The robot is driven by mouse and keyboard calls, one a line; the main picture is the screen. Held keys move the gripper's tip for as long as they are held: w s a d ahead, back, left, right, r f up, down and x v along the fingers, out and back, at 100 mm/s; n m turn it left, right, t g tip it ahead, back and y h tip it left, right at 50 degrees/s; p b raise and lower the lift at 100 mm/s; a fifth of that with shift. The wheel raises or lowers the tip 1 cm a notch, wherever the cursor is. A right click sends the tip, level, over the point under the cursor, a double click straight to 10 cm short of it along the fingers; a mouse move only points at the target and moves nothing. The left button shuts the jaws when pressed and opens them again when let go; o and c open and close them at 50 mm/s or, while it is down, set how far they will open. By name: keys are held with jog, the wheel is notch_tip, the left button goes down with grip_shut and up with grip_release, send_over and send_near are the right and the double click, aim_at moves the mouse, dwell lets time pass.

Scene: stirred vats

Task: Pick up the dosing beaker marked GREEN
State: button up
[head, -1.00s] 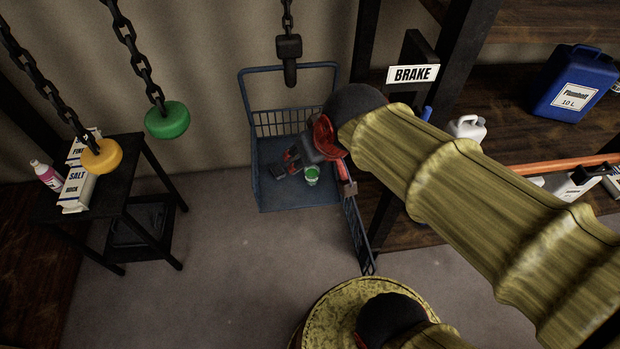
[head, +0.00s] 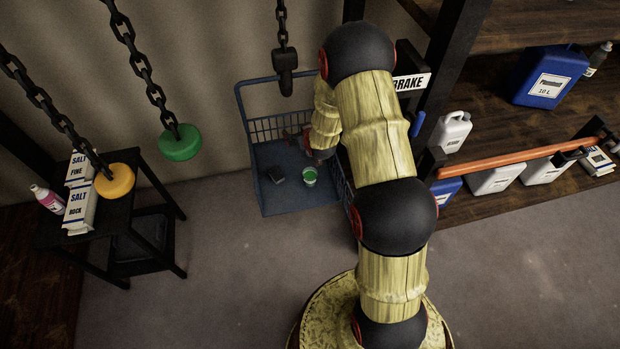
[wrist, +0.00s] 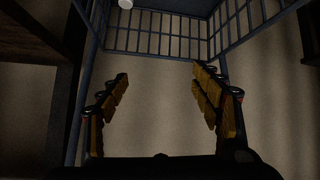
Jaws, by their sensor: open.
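The dosing beaker (head: 309,177) is a small white cup with green at its top. It stands upright on the floor of the blue wire-sided cage (head: 270,200), towards the front right. I cannot read any marking on it. My gripper (wrist: 158,95) is open in the wrist view, with nothing between its fingers.
A small dark object (head: 276,174) lies left of the beaker. A dark hook block (head: 285,72) hangs above the cage. Green (head: 180,143) and yellow (head: 115,181) discs hang on chains at left. Shelves with jugs (head: 452,132) stand at right. The floor in front is clear.

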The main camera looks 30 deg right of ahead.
notch_tip(320, 180, down, 12)
jog(key=s+d+t+p, duration=0.1)
jog(key=s+d+p, duration=0.1)
send_over(312, 181)
jog(key=w, duration=0.2)
notch_tip(312, 181, down, 6)
jog(key=shift+m+t, duration=0.6)
jog(key=shift+t, duration=0.3)
jog(key=s+f+p, duration=0.1)
jog(key=s+f, duration=0.4)
jog(key=s, duration=0.1)
jog(key=shift+f, duration=0.35)
jog(key=shift+x, duration=3.75)
jog(key=shift+a, duration=0.1)
jog(key=shift+c, duration=0.9)
jog(key=c, duration=1.1)
jog(key=shift+r+h, duration=0.1)
jog(key=shift+h, duration=0.2)
jog(key=shift+c, duration=0.7)
